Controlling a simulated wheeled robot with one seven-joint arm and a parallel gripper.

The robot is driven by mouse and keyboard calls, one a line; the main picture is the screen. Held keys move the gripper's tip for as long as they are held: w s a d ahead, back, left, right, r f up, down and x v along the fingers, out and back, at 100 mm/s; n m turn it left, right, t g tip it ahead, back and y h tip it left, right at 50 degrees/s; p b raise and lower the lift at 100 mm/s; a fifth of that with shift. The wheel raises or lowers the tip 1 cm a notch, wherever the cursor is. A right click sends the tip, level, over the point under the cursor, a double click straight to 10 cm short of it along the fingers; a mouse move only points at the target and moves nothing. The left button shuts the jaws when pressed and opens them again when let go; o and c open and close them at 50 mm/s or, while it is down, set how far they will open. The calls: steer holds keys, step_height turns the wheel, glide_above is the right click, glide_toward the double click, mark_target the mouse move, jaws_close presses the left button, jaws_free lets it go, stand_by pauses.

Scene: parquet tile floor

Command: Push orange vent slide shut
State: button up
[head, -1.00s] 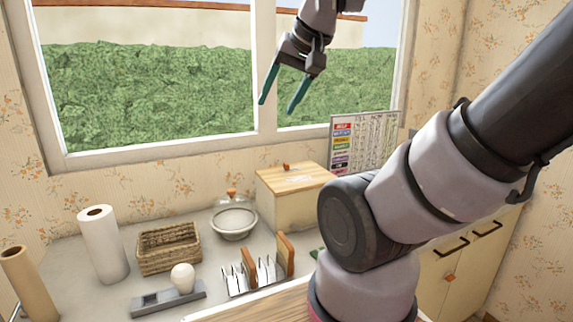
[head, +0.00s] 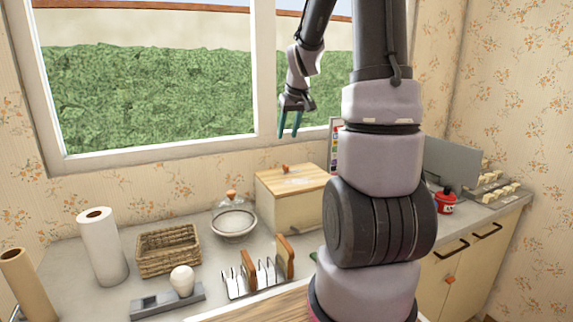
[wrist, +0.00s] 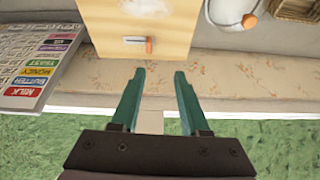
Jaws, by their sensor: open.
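The orange vent slide (head: 286,168) is a small tab on the wooden lid of the cream bread bin (head: 292,205). In the wrist view the slide (wrist: 149,45) sits at the right end of a short pale slot (wrist: 134,41) in the wooden lid (wrist: 172,40). My gripper (head: 289,131) hangs above the back of the bin, in front of the window, its teal fingers pointing down. In the wrist view my gripper (wrist: 158,74) is open and empty, its fingertips apart from the slide.
A glass-domed bowl (head: 233,222) stands left of the bin, near a wicker basket (head: 168,250). A toast rack (head: 262,276) is in front. A label chart (head: 335,150) stands right behind the bin, partly hidden by my arm. The air above the lid looks clear.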

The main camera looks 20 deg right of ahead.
mark_target(287, 166)
steer(key=x, duration=0.5)
steer(key=d+x, duration=0.1)
steer(key=x, duration=0.4)
steer(key=d+x, duration=0.1)
steer(key=x, duration=0.4)
steer(key=shift+w+d+r, duration=0.1)
steer(key=shift+w+d, duration=0.05)
steer(key=shift+d, duration=0.05)
jaws_close()
stand_by(0.9)
